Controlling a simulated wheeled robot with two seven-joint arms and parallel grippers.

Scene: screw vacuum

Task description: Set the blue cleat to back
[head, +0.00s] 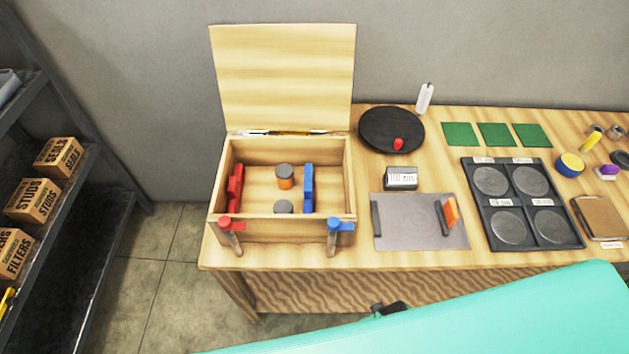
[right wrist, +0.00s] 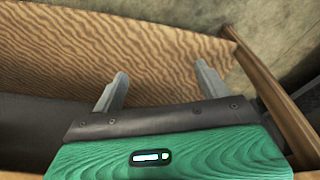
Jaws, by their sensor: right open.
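An open wooden box (head: 287,228) stands at the left end of the workbench, its lid raised at the back. A tall blue piece (head: 308,188) is upright along the right inside of the box. A blue-topped fitting (head: 340,225) is on the box's front right, its blue part pointing right over a grey stem. I cannot tell which blue part is the cleat. My right gripper (right wrist: 162,82) is open and empty in the right wrist view, facing the wavy-grained wood panel (right wrist: 130,45). It is below the bench top, away from the box. My left gripper is out of view.
A red piece (head: 236,186) and a red-topped fitting (head: 231,223) are at the box's left. Orange-and-grey (head: 284,176) and grey (head: 283,206) cylinders are inside. A grey plate (head: 407,238), black disc (head: 376,128) and black tray (head: 522,234) are to the right.

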